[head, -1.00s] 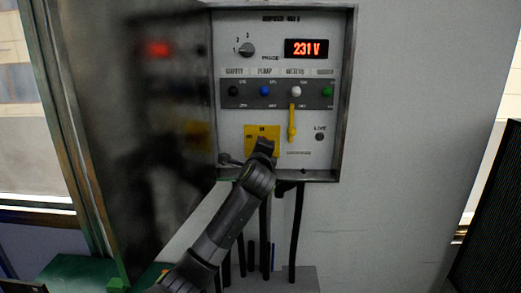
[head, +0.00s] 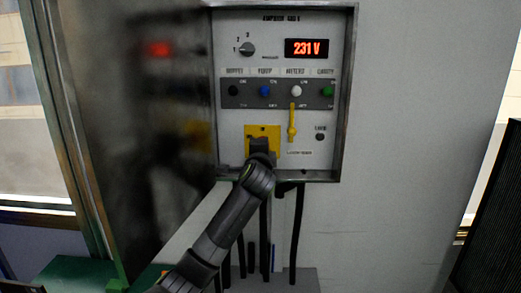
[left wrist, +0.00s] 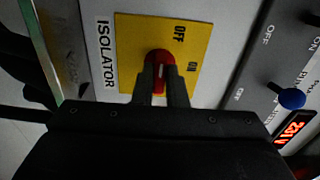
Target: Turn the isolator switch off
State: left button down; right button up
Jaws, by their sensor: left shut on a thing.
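The isolator is a yellow plate (head: 252,133) low on the open panel, with a red knob hidden behind my wrist in the head view. In the left wrist view the yellow plate (left wrist: 133,40) carries OFF and ON marks beside the red knob (left wrist: 159,58). My left gripper (left wrist: 163,88) is shut on the red knob, a finger on each side; it also shows over the plate's lower part in the head view (head: 262,150). The knob's white line runs up and down the wrist picture, with OFF above right and ON to the right. I cannot tell which mark it points to.
A yellow lever (head: 292,122) hangs right of the isolator, below a row of coloured breakers (head: 265,91). The display (head: 307,48) reads 231 V. The open cabinet door (head: 150,110) stands at the left. Black cables (head: 298,225) hang below.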

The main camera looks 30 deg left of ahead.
pick_arm(q)
jog(key=shift+f, duration=0.1)
jog(key=c, duration=1.5)
grip_release()
jog(key=shift+o, duration=0.2)
jog(key=shift+s, duration=0.1)
jog(key=shift+s+d, duration=0.2)
jog(key=b+v, duration=0.6)
jog(key=v, duration=1)
jog(key=shift+s, duration=0.4)
jog(key=shift+d, duration=0.1)
